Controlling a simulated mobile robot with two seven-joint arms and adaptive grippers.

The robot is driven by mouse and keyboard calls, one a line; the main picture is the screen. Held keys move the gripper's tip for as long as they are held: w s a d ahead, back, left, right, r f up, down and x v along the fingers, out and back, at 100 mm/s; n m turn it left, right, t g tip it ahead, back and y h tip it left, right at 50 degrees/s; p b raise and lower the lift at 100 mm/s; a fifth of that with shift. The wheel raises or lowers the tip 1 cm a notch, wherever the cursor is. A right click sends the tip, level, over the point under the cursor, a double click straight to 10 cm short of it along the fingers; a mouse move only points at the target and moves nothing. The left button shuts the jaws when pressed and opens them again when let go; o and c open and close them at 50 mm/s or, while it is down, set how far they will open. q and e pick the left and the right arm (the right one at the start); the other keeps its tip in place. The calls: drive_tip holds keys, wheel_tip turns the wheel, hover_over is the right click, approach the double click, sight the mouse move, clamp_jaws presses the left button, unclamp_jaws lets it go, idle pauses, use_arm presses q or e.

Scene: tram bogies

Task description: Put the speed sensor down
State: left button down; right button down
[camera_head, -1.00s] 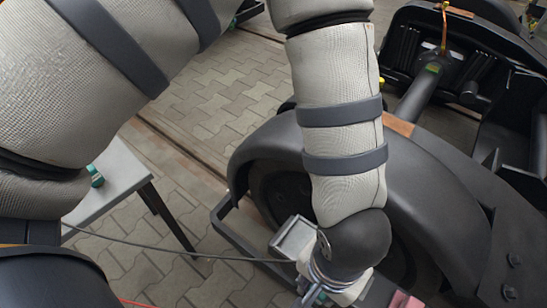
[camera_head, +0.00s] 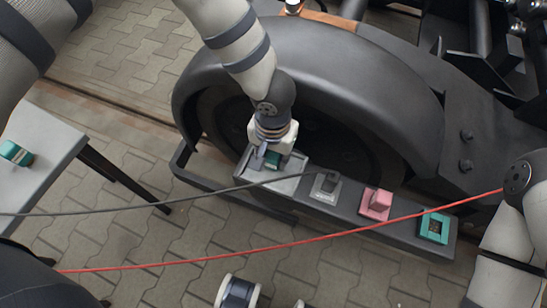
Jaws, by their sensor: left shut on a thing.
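My left gripper (camera_head: 271,158) points down over the left end of the dark bar in front of the wheel. It is shut on a small teal piece (camera_head: 272,164), which I take to be the speed sensor; the fingers hide most of it. The piece is at or just above a grey metal tray (camera_head: 268,190); I cannot tell whether they touch.
A grey block (camera_head: 325,187), a pink block (camera_head: 377,204) and a teal block (camera_head: 434,227) sit along the bar (camera_head: 405,235) to the right. A dark cable (camera_head: 150,212) and a red cable (camera_head: 230,250) cross in front. A grey table (camera_head: 45,145) bears another teal item (camera_head: 15,153).

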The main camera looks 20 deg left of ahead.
use_arm(q)
drive_tip(key=shift+f, duration=0.45)
drive_tip(key=shift+f, duration=0.15)
drive_tip(key=c, duration=1.2)
unclamp_jaws()
drive_tip(key=shift+c, duration=0.2)
